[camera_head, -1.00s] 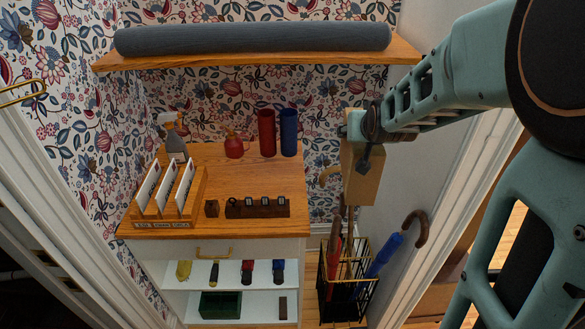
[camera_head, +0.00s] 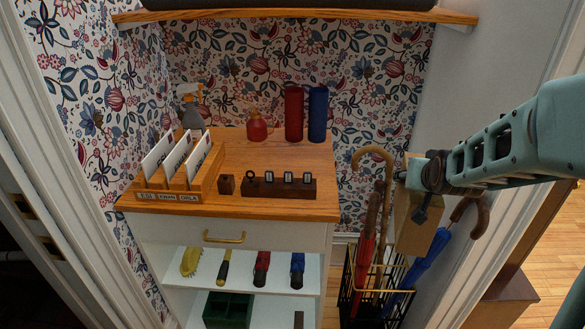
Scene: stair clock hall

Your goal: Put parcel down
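The parcel, a brown cardboard box (camera_head: 416,222), hangs from my gripper (camera_head: 420,186) at the right, in front of the pale right wall. My gripper is shut on its upper part; the fingertips are partly hidden. The parcel is in the air, right of the wooden cabinet top (camera_head: 268,160), and in the picture it overlaps the umbrella stand.
The cabinet top holds a letter sorter (camera_head: 180,170), a spray bottle (camera_head: 191,108), a red oil can (camera_head: 256,125), red and blue cylinders (camera_head: 294,112) and a dark block rack (camera_head: 280,187). Its middle is bare. An umbrella stand (camera_head: 350,293) with canes and umbrellas stands right of it.

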